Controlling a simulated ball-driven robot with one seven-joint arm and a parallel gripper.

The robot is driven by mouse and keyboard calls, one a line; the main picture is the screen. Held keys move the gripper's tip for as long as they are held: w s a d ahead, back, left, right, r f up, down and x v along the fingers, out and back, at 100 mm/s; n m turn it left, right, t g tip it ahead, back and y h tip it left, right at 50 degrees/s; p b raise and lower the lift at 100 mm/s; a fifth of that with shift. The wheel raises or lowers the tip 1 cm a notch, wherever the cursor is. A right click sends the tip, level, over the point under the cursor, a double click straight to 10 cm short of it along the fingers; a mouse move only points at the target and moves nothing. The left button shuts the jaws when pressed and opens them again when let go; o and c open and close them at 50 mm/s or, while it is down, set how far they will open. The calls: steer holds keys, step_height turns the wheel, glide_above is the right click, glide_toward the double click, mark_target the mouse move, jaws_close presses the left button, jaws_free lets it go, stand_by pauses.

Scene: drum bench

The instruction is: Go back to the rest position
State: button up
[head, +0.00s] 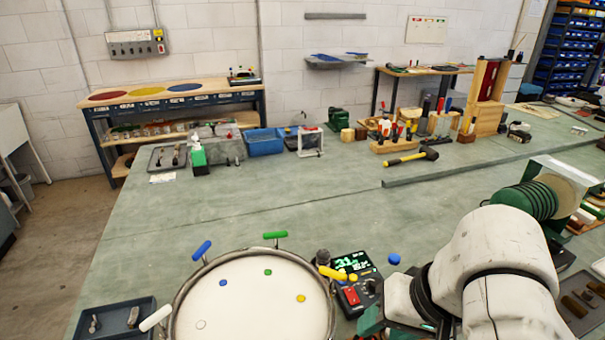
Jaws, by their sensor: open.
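My white arm (500,255) reaches in from the lower right. My gripper (378,322) is at the bottom edge, partly cut off and partly hidden by my own wrist; its jaws are open, and I see nothing held. It is right of the round drum (250,300), close to the dark display box (352,270) with green digits. The drum has a pale top with blue, green, yellow and white spots. Blue (202,250), green (275,235), yellow (332,273) and white (156,318) handles stand around its rim.
A dark tray (112,322) lies left of the drum. A loose blue cap (394,259) is by the display box. The middle of the bench (300,205) is clear.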

steer(key=w+a+r+t+y, duration=0.2)
steer(key=w+a+y, duration=0.1)
steer(key=a, duration=0.1)
steer(key=s+d+f+h, duration=0.1)
steer(key=s+d+f, duration=0.1)
steer(key=f, duration=0.3)
steer(key=s+d+f+t+h, duration=0.1)
steer(key=s+d+f, duration=0.1)
steer(key=d+f, duration=0.3)
steer(key=s+d+f+t+h, duration=0.1)
steer(key=s+d+f, duration=0.1)
steer(key=f, duration=0.4)
steer(key=shift+s+d+f+h, duration=0.1)
steer(key=shift+s+d+h, duration=0.05)
steer(key=shift+d, duration=0.25)
steer(key=shift+s+d+f+h, duration=0.1)
steer(key=shift+d+h, duration=0.05)
steer(key=shift+d, duration=0.25)
steer(key=s+d+f+g+h, duration=0.1)
steer(key=s+d+f, duration=0.3)
steer(key=s, duration=0.4)
steer(key=s+d+f+n+g+h, duration=0.1)
steer(key=s+d+f+g+h, duration=0.1)
steer(key=s+d+f+g, duration=0.2)
steer(key=s+d+f, duration=0.1)
steer(key=s+f, duration=0.2)
steer(key=s, duration=0.1)
steer(key=shift+s, duration=0.3)
